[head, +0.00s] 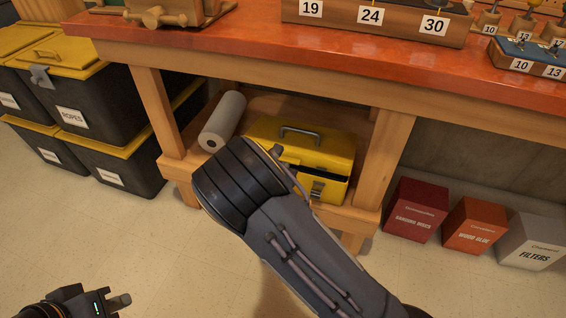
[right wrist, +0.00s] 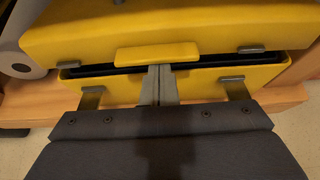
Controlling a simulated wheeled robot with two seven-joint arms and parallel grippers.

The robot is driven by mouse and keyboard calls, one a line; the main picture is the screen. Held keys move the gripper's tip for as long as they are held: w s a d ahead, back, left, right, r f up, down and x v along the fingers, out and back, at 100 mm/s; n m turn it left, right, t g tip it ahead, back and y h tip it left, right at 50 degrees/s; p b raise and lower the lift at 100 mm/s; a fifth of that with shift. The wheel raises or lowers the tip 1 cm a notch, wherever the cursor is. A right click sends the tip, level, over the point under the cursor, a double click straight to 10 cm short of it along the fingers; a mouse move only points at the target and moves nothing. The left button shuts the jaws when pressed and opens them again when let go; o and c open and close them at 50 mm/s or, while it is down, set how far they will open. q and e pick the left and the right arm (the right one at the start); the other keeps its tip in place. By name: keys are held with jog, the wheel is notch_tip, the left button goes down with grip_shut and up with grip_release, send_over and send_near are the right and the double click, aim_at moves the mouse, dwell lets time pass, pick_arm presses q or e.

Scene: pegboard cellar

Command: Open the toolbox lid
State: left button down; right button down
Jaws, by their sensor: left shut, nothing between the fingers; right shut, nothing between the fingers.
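The yellow toolbox (head: 335,161) stands on the bench's lower shelf, its grey handle (head: 300,133) on top. My right forearm hides much of its front. In the right wrist view, a dark gap shows between the lid (right wrist: 230,25) and the toolbox body (right wrist: 205,82), so the lid looks slightly raised. Both metal latches (right wrist: 92,97) (right wrist: 235,88) are apart from their lid catches. My right gripper (right wrist: 159,70) is shut and empty, its fingertips under the lid's front tab (right wrist: 157,54); contact is unclear. My left gripper (head: 121,300) is shut and empty, low at the left.
A paper roll (head: 223,120) lies left of the toolbox on the wooden shelf (head: 175,166). The orange benchtop (head: 250,47) overhangs them. A bench leg (head: 389,145) stands to the right, with red, orange and grey boxes (head: 416,208) beyond it. Black bins (head: 95,105) stand left.

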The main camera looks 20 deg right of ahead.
aim_at(286, 147)
jog(key=r+p, duration=0.2)
jog(key=p, duration=0.1)
jog(key=w+d+r+g+y+p, duration=0.1)
jog(key=r+p, duration=0.1)
jog(key=p, duration=0.1)
jog(key=r+g+p, duration=0.1)
jog(key=r+p, duration=0.1)
jog(key=p, duration=0.2)
jog(key=shift+w+d+r, duration=0.2)
jog(key=shift+w+r, duration=0.1)
jog(key=shift+w, duration=0.1)
jog(key=shift+w+d+r+p, duration=0.2)
jog(key=shift+w+r+p, duration=0.35)
jog(key=shift+p, duration=0.25)
jog(key=shift+s, duration=0.1)
